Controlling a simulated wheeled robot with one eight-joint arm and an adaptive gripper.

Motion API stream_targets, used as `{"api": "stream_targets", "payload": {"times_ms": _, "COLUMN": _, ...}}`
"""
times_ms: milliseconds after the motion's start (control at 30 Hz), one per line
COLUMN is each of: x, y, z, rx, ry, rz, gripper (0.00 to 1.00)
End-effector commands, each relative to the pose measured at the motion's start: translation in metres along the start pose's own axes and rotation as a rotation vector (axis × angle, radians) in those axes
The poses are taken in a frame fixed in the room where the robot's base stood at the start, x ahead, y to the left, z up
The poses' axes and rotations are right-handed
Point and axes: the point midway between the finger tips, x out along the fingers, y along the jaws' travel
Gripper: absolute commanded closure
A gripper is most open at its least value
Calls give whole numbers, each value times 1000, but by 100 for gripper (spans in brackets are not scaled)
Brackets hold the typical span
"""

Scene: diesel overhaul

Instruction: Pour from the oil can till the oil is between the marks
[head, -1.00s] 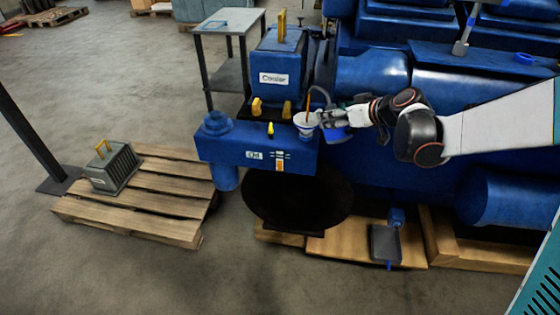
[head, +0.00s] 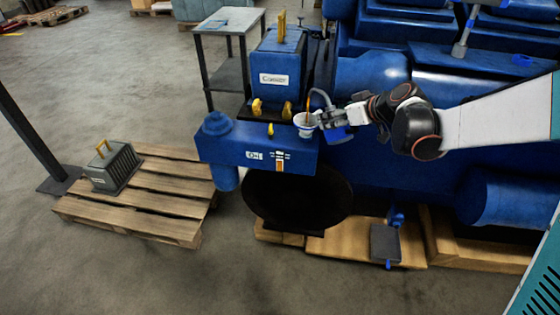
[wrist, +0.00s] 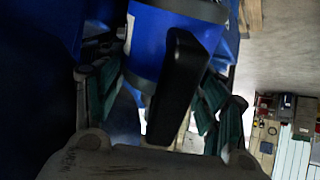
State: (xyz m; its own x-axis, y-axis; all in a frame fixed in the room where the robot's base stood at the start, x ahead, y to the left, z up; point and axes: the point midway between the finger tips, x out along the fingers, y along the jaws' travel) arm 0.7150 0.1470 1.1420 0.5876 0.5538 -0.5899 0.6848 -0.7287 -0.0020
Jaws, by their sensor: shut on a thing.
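My gripper (head: 328,119) is shut on the blue oil can (head: 339,132), just right of a white filler cup (head: 306,121) on the blue housing. The can's thin curved spout (head: 320,96) arches over toward the cup. A thin brown streak shows at the cup's mouth. In the wrist view the can's blue body (wrist: 165,45) and black handle (wrist: 178,90) lie between my gripper's fingers (wrist: 155,100). The oil gauge (head: 280,162) is on the housing's front, with an orange column below pale marks. The exact level against the marks is too small to tell.
A blue cooler (head: 275,70) with yellow clamps stands on the housing left of the cup. A grey box with a yellow handle (head: 113,166) sits on a wooden pallet (head: 165,195). A grey side table (head: 228,22) stands behind. Concrete floor at the left front is clear.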

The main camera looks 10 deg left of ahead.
Motion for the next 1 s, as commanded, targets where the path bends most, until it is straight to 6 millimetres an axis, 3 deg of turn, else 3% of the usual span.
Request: {"api": "stream_targets", "payload": {"times_ms": 1000, "x": -1, "y": 0, "z": -2, "rx": 0, "ry": -37, "rz": 0, "gripper": 73}}
